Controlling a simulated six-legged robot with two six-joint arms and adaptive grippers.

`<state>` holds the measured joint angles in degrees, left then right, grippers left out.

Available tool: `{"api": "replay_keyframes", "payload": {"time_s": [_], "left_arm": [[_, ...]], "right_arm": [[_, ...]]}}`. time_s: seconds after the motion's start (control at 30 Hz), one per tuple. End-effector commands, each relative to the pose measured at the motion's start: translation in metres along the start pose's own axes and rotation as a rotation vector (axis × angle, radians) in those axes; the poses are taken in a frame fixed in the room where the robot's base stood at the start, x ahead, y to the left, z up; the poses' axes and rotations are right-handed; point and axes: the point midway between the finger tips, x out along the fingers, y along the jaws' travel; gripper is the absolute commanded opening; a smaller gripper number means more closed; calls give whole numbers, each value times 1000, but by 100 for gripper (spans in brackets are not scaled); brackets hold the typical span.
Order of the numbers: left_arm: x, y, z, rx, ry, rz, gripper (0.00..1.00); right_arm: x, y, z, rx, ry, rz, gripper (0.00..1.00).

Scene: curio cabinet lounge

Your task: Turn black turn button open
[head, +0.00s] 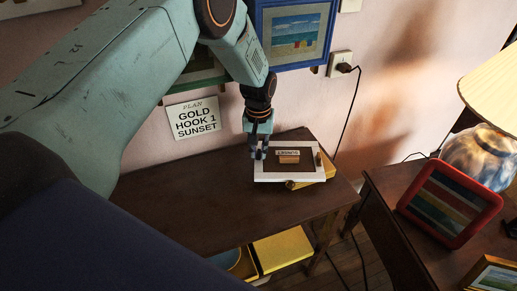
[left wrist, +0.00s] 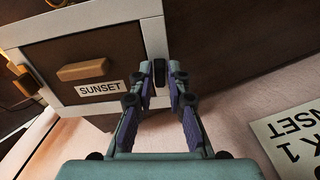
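The black turn button (left wrist: 160,73) sits upright on the white frame of a small cabinet (left wrist: 153,35), beside its dark door (left wrist: 112,50). The door bears a wooden handle (left wrist: 83,70) and a SUNSET label (left wrist: 99,88). In the head view the white-framed cabinet (head: 289,176) rests on a brown side table. My left gripper (left wrist: 160,68) is open, with one fingertip on each side of the button. A narrow gap seems to show; I cannot tell if either finger touches it. In the head view my left gripper (head: 258,152) is at the cabinet's left edge and hides the button.
The brown table (head: 190,205) is clear left of the cabinet. A PLAN sign (head: 194,118) and a blue-framed picture (head: 293,35) hang on the wall. A cord (head: 350,105) runs from an outlet. A red-framed picture (head: 450,203) and a lamp (head: 480,150) stand at right.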

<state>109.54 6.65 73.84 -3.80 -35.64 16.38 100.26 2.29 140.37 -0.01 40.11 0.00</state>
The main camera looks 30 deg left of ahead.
Motion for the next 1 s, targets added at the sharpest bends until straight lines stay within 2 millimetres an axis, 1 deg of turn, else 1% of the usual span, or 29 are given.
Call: {"api": "replay_keyframes", "payload": {"time_s": [0.03,0.13,0.17,0.47,0.77,1.0], "left_arm": [[0,0,0,0,0,0,9],[0,0,0,0,0,0,1],[0,0,0,0,0,0,0],[0,0,0,-2,1,0,0],[-2,0,-1,-137,2,1,0],[-1,0,-1,-149,2,1,0]], "right_arm": [[0,0,0,0,0,0,40],[0,0,0,0,0,0,40],[0,0,0,0,0,0,40],[0,0,0,0,0,0,40],[-8,0,0,0,0,0,40],[-8,0,0,0,0,0,40]]}}
